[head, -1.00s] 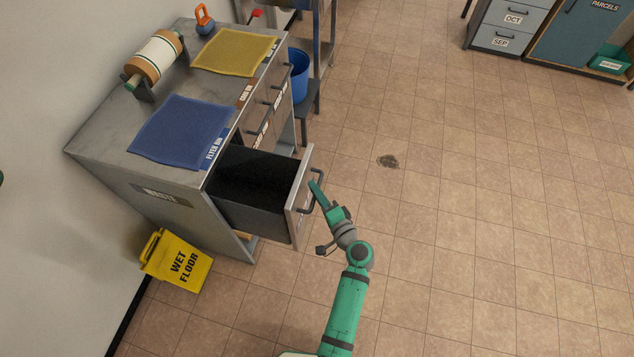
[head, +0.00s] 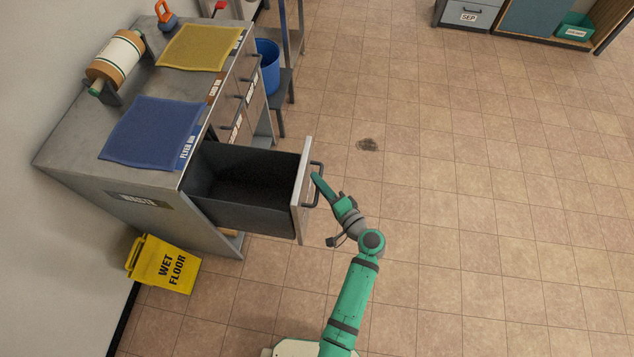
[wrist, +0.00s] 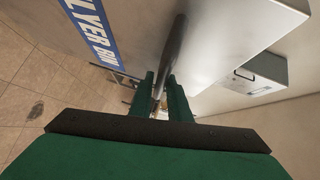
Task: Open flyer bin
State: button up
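The flyer bin is a deep grey drawer (head: 300,205) at the near end of the metal cabinet. It is pulled well out, and its dark inside looks empty. Its dark bar handle (head: 318,168) is on the outer front face. My green gripper (head: 318,180) is at this handle, reaching in from the right. In the wrist view, the handle bar (wrist: 172,50) runs between my two green fingers (wrist: 163,97), which are closed around it. A blue label reading "LYER BIN" (wrist: 90,25) shows on the drawer front, partly cut off.
The cabinet top (head: 75,135) holds a blue mat (head: 152,132), a yellow mat (head: 200,47) and a paper roll (head: 115,58). A yellow wet-floor sign (head: 165,265) stands at the lower left. A blue bucket (head: 267,65) is beyond the cabinet. The tiled floor on the right is clear.

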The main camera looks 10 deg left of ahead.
jog(key=shift+s, duration=0.2)
jog(key=v, duration=1)
jog(key=shift+s+d, duration=0.2)
jog(key=shift+d, duration=0.05)
dwell(0.3)
jog(key=s+d+f+n+g+h, duration=0.1)
jog(key=s+f+h, duration=0.3)
jog(key=s, duration=0.4)
jog(key=s+f+g+h, duration=0.1)
jog(key=s+f+h, duration=0.35)
jog(key=s, duration=0.35)
jog(key=s+a+r+n+t, duration=0.1)
jog(key=s+r+n, duration=0.1)
jog(key=r, duration=0.5)
jog(key=s+a+r+n+t+h, duration=0.1)
jog(key=s+r+n+t, duration=0.1)
jog(key=s+r, duration=0.3)
jog(key=s+a+r+n+t+h, duration=0.1)
jog(key=s+r+n, duration=0.2)
jog(key=r, duration=0.5)
jog(key=shift+s+a+r+t, duration=0.3)
jog(key=shift+s+a+t, duration=0.1)
jog(key=shift+s, duration=0.05)
